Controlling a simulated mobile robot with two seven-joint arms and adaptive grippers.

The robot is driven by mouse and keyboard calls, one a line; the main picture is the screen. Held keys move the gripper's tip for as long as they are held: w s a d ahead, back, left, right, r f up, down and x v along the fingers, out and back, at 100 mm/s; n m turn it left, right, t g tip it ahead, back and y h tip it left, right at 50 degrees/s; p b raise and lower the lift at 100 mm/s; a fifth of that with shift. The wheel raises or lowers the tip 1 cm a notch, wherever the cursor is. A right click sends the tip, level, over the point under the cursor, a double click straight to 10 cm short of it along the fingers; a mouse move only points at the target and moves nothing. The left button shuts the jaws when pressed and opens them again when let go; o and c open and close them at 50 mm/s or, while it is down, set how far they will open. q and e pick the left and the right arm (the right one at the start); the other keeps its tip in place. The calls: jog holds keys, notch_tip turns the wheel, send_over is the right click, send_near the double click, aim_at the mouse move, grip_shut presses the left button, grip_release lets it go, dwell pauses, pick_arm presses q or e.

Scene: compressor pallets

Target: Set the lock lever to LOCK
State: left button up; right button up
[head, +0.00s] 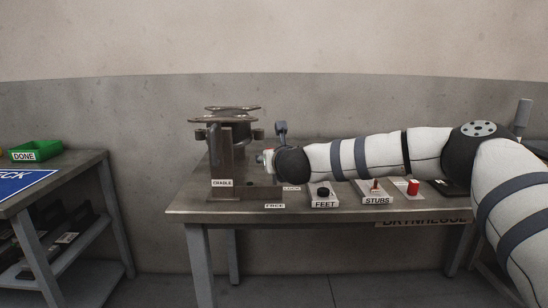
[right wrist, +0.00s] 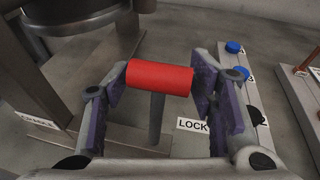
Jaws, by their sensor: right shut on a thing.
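The lock lever has a red cylindrical grip (right wrist: 160,78) on a grey shaft (right wrist: 157,118) that runs down toward the bench. My right gripper (right wrist: 161,82) is shut on the red grip, one finger pad at each end. A white LOCK label (right wrist: 192,125) lies just right of the shaft in the right wrist view; it also shows in the head view (head: 291,188). A FREE label (head: 274,205) lies nearer the bench front. In the head view my right gripper (head: 266,158) is beside the cradle, and the lever is mostly hidden. My left gripper is not in view.
The metal cradle (head: 228,150) stands left of my right gripper on the bench (head: 240,207). FEET (head: 325,204) and STUBS (head: 377,200) trays and a red cylinder (head: 413,187) sit below my right forearm. A green DONE bin (head: 36,150) is on the left table.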

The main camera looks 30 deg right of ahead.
jog(key=shift+d+r, duration=0.2)
jog(key=shift+r, duration=0.15)
jog(key=o, duration=1.6)
jog(key=shift+f, duration=0.15)
jog(key=v, duration=1.2)
